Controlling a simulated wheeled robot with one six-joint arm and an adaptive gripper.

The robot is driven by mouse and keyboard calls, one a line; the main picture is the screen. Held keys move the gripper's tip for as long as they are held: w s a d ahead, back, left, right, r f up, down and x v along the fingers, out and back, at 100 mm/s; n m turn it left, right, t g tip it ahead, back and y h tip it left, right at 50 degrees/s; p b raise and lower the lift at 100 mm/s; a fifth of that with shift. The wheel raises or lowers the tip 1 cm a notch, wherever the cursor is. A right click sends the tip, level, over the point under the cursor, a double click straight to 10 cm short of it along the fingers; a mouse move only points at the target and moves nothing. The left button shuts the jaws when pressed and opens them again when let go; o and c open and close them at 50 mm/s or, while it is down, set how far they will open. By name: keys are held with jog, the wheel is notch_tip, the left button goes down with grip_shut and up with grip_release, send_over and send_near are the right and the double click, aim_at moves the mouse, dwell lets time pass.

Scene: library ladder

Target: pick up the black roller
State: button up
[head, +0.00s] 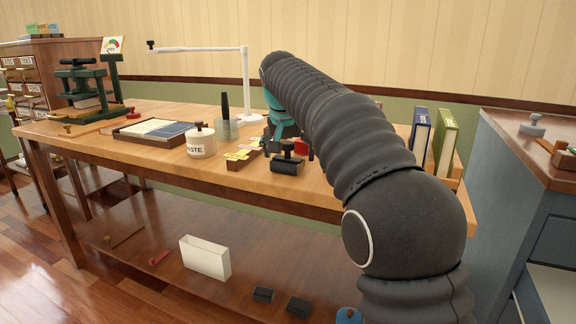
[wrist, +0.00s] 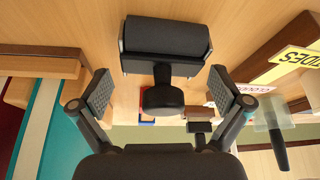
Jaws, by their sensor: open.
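The black roller (wrist: 165,38) lies on the wooden table in the wrist view, a dark cylinder with a stubby knobbed handle (wrist: 162,98) toward my gripper. My gripper (wrist: 160,86) is open and empty, with one finger pad on each side of the handle. No contact with the roller shows; I cannot tell the exact height gap. In the head view the roller (head: 287,164) sits near the table's front edge, beside my arm. My fingers cannot be made out clearly there.
A small box with yellow labels (head: 242,158), a white paste jar (head: 201,142) and a grey cup with a dark tool (head: 226,126) stand left of the roller. Blue (head: 420,134) and green (head: 446,140) books stand at the right end. A white lamp (head: 244,86) rises behind.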

jog(key=c, duration=1.2)
jog(key=shift+c, duration=0.2)
jog(key=shift+r, duration=0.4)
jog(key=shift+c, duration=0.7)
notch_tip(320, 180, up, 3)
jog(key=shift+r+p, duration=0.15)
jog(key=shift+p, duration=0.75)
jog(key=s+d+r, duration=0.1)
jog(key=d+r, duration=0.1)
jog(key=d, duration=0.1)
jog(key=s+d+r, duration=0.2)
jog(key=d, duration=0.1)
jog(key=s+d+r, duration=0.2)
jog(key=d+r, duration=0.1)
jog(key=d, duration=0.1)
jog(key=shift+s+d, duration=0.1)
jog(key=shift+s, duration=0.15)
